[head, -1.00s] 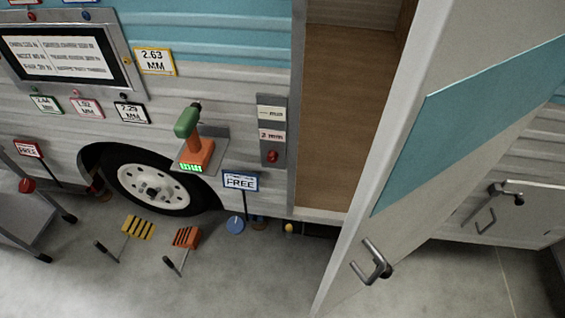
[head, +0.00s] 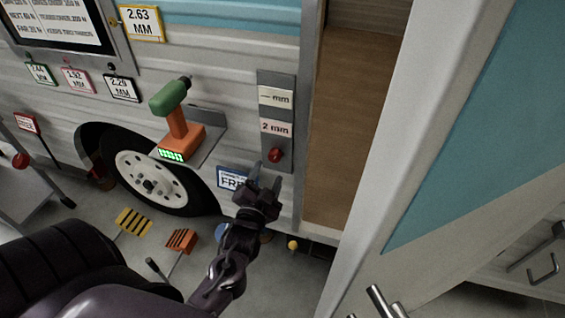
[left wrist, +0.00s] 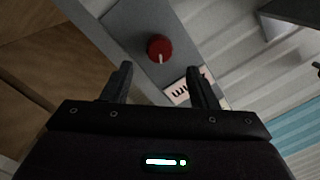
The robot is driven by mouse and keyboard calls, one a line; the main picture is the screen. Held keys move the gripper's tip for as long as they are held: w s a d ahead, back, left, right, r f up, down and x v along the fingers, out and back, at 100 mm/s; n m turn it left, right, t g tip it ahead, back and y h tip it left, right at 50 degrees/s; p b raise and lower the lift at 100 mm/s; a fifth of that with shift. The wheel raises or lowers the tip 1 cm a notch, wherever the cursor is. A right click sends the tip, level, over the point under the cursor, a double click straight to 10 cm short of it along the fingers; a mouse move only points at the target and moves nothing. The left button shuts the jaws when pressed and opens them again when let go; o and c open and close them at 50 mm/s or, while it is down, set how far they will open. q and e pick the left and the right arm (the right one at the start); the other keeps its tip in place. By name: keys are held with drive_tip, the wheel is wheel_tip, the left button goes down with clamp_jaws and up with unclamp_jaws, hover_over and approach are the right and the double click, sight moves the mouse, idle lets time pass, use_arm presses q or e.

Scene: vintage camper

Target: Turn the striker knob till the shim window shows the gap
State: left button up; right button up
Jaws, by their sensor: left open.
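The red striker knob (head: 275,155) sits low on a grey plate (head: 288,81) beside the camper doorway. It also shows in the left wrist view (left wrist: 159,47), with a white mark on its lower edge. Above the knob, a lower window (head: 276,127) reads "2 mm", and an upper window (head: 276,97) shows a dash and "mm". My left gripper (head: 265,178) is open and empty, just below and left of the knob. In the left wrist view the knob lies beyond and between the fingertips (left wrist: 160,80), apart from them. My right gripper is out of view.
A green and orange drill (head: 177,125) stands on a small shelf left of the plate. The blue-edged "FREE" sign (head: 229,178) is partly behind my gripper. The open camper door (head: 440,130) stands at the right. A "2.63 MM" card (head: 142,22) hangs upper left.

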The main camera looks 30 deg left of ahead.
sight(274, 158)
use_arm(q)
drive_tip(key=x, duration=0.6)
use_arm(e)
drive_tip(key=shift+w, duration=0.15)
use_arm(q)
drive_tip(key=c, duration=1)
drive_tip(key=shift+o, duration=0.2)
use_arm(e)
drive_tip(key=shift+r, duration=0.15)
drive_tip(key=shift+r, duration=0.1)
use_arm(q)
drive_tip(key=n+p, duration=0.3)
drive_tip(key=n, duration=0.1)
drive_tip(key=shift+r, duration=0.15)
drive_tip(key=shift+n+p, duration=0.6)
drive_tip(key=shift+n, duration=0.4)
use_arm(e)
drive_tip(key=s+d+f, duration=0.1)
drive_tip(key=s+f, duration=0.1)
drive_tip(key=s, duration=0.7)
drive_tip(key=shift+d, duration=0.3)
